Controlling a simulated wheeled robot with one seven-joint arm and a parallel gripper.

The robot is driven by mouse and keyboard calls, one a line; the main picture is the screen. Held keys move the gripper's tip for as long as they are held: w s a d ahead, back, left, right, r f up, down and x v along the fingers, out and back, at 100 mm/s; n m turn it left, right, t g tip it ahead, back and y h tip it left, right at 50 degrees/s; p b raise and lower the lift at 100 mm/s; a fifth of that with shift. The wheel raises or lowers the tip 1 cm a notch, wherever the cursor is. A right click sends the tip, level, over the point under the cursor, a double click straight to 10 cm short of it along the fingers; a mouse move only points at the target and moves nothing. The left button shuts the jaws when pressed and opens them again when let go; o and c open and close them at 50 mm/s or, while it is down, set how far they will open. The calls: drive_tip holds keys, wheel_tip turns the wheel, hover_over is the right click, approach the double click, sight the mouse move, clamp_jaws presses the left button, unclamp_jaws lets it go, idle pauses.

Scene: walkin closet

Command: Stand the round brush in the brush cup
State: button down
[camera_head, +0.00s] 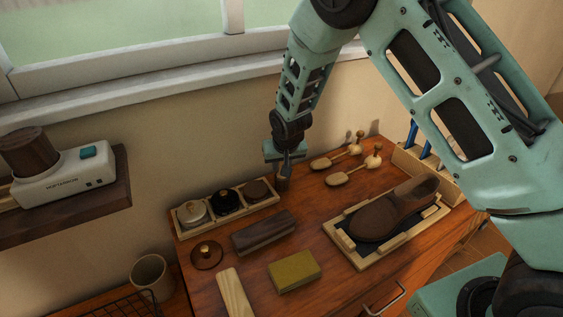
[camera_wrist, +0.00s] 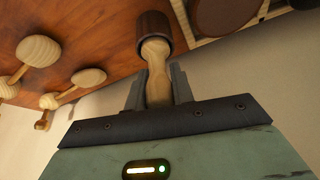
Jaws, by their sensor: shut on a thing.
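My gripper (camera_head: 284,158) is shut on the round brush (camera_head: 283,183). In the wrist view the fingers (camera_wrist: 157,88) pinch the brush's pale wooden handle (camera_wrist: 157,75), and its dark brown round head (camera_wrist: 154,32) points away from the gripper. In the head view the head hangs down at the right end of the tin tray, at the back of the desk. I cannot tell whether it touches the desk. A beige round cup (camera_head: 151,275), likely the brush cup, stands at the lower left, beyond the desk's left edge. It is upright, and its inside looks empty.
The tray (camera_head: 227,215) holds three round tins. A dark block (camera_head: 264,233), a yellow block (camera_head: 294,270), a lid (camera_head: 207,255) and a shoe (camera_head: 400,210) on a framed mat cover the desk (camera_head: 330,275). Wooden daubers (camera_head: 350,168) lie right. A shelf (camera_head: 70,205) overhangs left; a wire basket (camera_head: 125,305) adjoins the cup.

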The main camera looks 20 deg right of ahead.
drive_tip(key=c, duration=1.1)
unclamp_jaws()
drive_tip(key=shift+r, duration=0.15)
drive_tip(key=b+v, duration=0.2)
drive_tip(key=v, duration=1.5)
drive_tip(key=shift+r+b, duration=0.1)
drive_tip(key=shift+b, duration=0.2)
drive_tip(key=s+a+n+g, duration=0.1)
drive_tip(key=s+a+n, duration=0.1)
drive_tip(key=s, duration=0.8)
drive_tip(key=s+a+n+g, duration=0.2)
drive_tip(key=s+n, duration=0.1)
drive_tip(key=s, duration=0.8)
drive_tip(key=s+a+f+n+g+y, duration=0.1)
drive_tip(key=s+n, duration=0.2)
drive_tip(key=s, duration=0.8)
drive_tip(key=shift+a+n+g, duration=0.3)
drive_tip(key=shift+a+g, duration=0.1)
